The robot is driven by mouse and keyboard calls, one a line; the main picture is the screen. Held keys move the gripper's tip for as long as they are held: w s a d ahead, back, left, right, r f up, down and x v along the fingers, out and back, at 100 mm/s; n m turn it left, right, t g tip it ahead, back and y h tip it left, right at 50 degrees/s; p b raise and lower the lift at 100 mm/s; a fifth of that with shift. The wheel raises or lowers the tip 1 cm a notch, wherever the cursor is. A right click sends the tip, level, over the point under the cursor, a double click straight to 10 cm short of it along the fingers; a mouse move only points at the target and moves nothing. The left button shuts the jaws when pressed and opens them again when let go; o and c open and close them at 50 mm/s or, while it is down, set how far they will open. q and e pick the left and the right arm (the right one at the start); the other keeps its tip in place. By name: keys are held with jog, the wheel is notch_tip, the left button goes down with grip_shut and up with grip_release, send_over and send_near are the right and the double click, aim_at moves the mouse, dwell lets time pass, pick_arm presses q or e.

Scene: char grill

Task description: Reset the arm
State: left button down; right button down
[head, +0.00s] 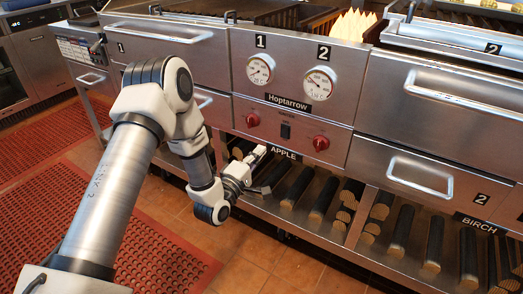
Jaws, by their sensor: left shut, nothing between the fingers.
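My left arm comes in from the left, bent down in front of the steel grill (300,134). My left gripper (262,166) is shut and empty. It is in front of the lower shelf near the "APPLE" label (284,152), below the left red knob (253,120). I cannot tell whether it touches anything. My right gripper is not in view.
Two gauges (260,69) and a right red knob (320,143) sit on the center panel. Several dark logs (402,234) lie on the lower shelf. A drawer handle (419,175) juts out at right. Red mats (172,262) cover part of the tiled floor.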

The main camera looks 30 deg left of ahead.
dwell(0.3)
pick_arm(q)
jog(key=s+d+f+m+g, duration=0.2)
jog(key=s+d+f+g, duration=0.15)
jog(key=f, duration=0.35)
jog(key=s+d+f+m+g+h, duration=0.1)
jog(key=s+d+f+g, duration=0.1)
jog(key=s+f, duration=0.35)
jog(key=s+d+f+m+g, duration=0.2)
jog(key=s+d+f+g, duration=0.15)
jog(key=f, duration=0.35)
jog(key=s+f+m+g, duration=0.4)
jog(key=s+f, duration=0.2)
jog(key=s, duration=0.5)
jog(key=s+m+g+y+p, duration=0.1)
jog(key=s+m+g, duration=0.65)
jog(key=s, duration=0.55)
notch_tip(320, 180, up, 19)
jog(key=t+p, duration=0.1)
jog(key=p, duration=1.8)
jog(key=shift+w+a+m+y+p, duration=0.25)
jog(key=shift+a+m+y+p, duration=0.05)
jog(key=shift+a+m+p, duration=0.1)
